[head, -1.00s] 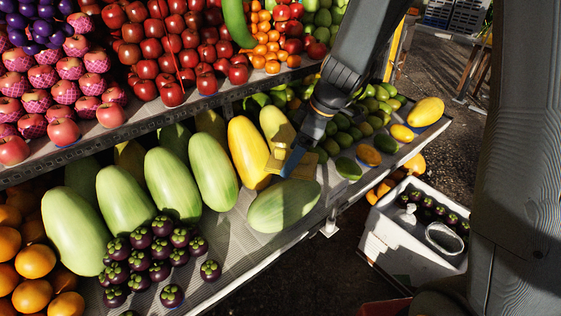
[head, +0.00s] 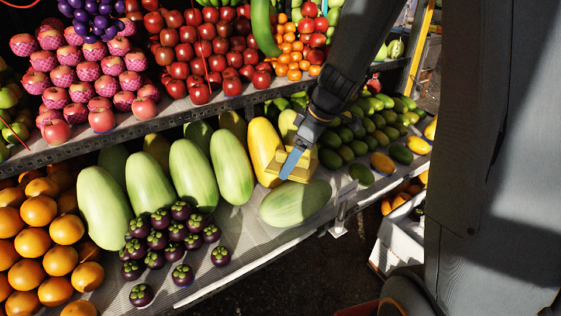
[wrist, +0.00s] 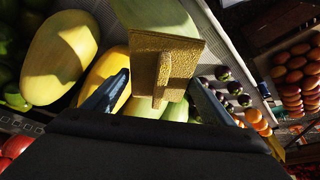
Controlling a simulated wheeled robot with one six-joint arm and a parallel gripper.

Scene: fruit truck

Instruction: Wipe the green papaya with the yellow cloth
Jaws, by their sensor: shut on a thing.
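The green papaya (head: 295,205) lies on its side near the front edge of the lower shelf, apart from the upright row. My gripper (head: 293,160) is shut on the yellow cloth (head: 303,168), which looks like a stiff pad with a raised grip. In the wrist view, this grip of the cloth (wrist: 165,62) stands between my two fingers (wrist: 157,90). The pad is at the far upper side of the papaya, overlapping it in view. The papaya also shows beyond the pad in the wrist view (wrist: 155,14). Whether they touch is hard to tell.
Several large green papayas (head: 193,172) and a yellow one (head: 262,150) stand close on the left. Mangosteens (head: 160,240) and oranges (head: 38,210) lie further left. Mangoes (head: 381,163) lie to the right. The upper shelf edge (head: 150,128) runs behind my gripper.

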